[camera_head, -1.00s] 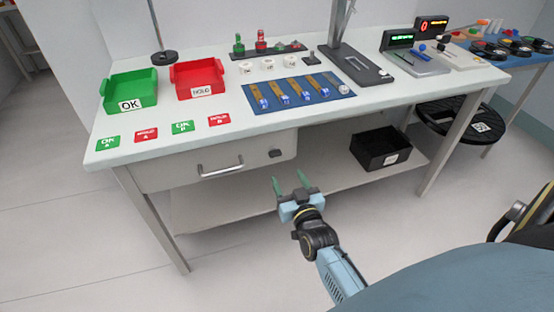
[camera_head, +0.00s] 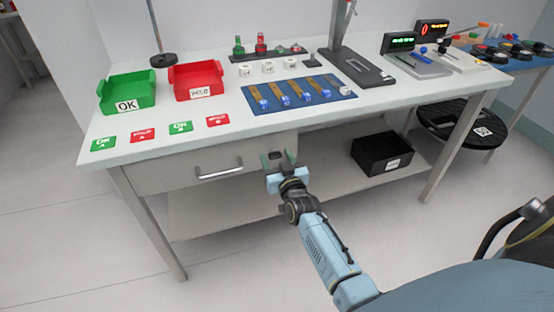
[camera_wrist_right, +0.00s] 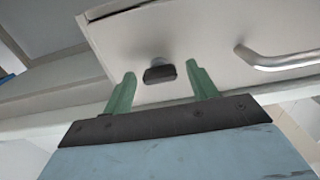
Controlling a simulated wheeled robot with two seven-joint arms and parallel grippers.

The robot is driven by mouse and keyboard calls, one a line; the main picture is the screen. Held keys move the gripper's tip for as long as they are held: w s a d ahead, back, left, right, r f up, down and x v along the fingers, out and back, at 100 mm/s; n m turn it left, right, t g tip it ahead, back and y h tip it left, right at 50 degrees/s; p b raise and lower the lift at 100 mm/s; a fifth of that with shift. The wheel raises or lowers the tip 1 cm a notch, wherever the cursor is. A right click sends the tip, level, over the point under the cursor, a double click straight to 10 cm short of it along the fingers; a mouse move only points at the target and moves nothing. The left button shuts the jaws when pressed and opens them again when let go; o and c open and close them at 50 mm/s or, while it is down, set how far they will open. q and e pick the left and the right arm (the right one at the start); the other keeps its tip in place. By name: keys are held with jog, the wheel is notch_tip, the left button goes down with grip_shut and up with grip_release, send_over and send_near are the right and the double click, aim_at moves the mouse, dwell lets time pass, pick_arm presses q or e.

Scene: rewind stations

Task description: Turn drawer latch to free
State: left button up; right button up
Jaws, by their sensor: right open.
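The drawer (camera_head: 150,177) is shut under the white bench top, with a silver bar handle (camera_head: 219,171) on its front. The dark drawer latch (camera_head: 274,155) sits on the right of the drawer front. In the right wrist view the latch (camera_wrist_right: 159,73) is a dark knob between and beyond the two green fingertips, with gaps on both sides. My right gripper (camera_head: 278,160) is open in front of the latch; its fingers also show in the wrist view (camera_wrist_right: 163,82). Whether a fingertip touches the drawer front is unclear. My left gripper is out of view.
On the bench stand a green bin (camera_head: 128,93), a red bin (camera_head: 197,81) and a blue mat (camera_head: 330,97) with several small parts. A black bin (camera_head: 381,154) is on the lower shelf (camera_head: 215,212). The floor before the bench is clear.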

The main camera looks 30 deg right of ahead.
jog(key=c, duration=1)
